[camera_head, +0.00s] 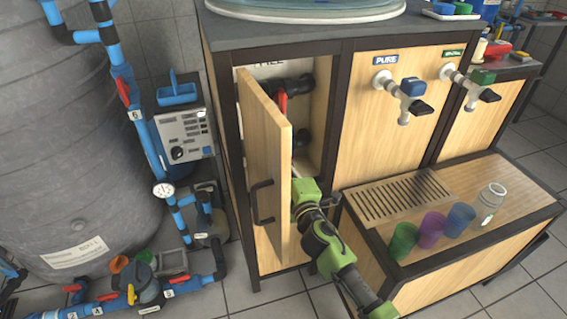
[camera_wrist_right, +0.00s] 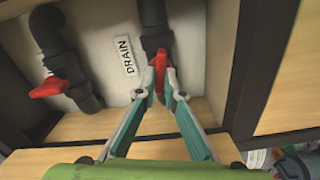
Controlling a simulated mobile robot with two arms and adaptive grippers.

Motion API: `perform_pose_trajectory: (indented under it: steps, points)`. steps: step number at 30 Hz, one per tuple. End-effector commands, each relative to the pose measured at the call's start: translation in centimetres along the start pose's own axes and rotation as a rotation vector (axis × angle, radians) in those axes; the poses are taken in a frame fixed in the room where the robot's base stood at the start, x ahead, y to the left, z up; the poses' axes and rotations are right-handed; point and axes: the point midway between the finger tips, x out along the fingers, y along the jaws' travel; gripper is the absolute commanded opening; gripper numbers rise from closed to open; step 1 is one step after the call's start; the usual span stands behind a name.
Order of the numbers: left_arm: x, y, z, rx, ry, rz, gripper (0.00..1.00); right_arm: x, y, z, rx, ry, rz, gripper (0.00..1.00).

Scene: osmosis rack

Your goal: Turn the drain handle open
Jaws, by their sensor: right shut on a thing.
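The red drain handle (camera_wrist_right: 160,72) sits on a dark vertical pipe (camera_wrist_right: 153,25) inside the cabinet, right of a DRAIN label (camera_wrist_right: 123,55). My right gripper (camera_wrist_right: 160,84) is shut on this handle, with one finger on each side of it. In the head view my right arm (camera_head: 318,225) reaches into the cabinet from below, and its fingers are hidden inside. The cabinet door (camera_head: 268,160) stands open on the left. My left gripper is not in view.
A second red handle (camera_wrist_right: 49,88) is on the pipe left of the label; a red handle (camera_head: 283,100) also shows high in the cabinet. Cups (camera_head: 431,228) and a glass bottle (camera_head: 488,200) stand on the low counter at right. A grey tank (camera_head: 70,150) fills the left.

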Motion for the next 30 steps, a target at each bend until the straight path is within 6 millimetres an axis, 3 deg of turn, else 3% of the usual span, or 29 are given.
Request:
perform_pose_trajectory:
  steps: [12,30]
  points:
    - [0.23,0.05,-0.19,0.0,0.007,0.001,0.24,-0.03,-0.29,0.03,-0.22,0.001,-0.003,0.0]
    - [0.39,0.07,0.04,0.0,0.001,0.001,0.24,-0.04,-0.34,0.05,-0.263,0.0,-0.003,0.0]
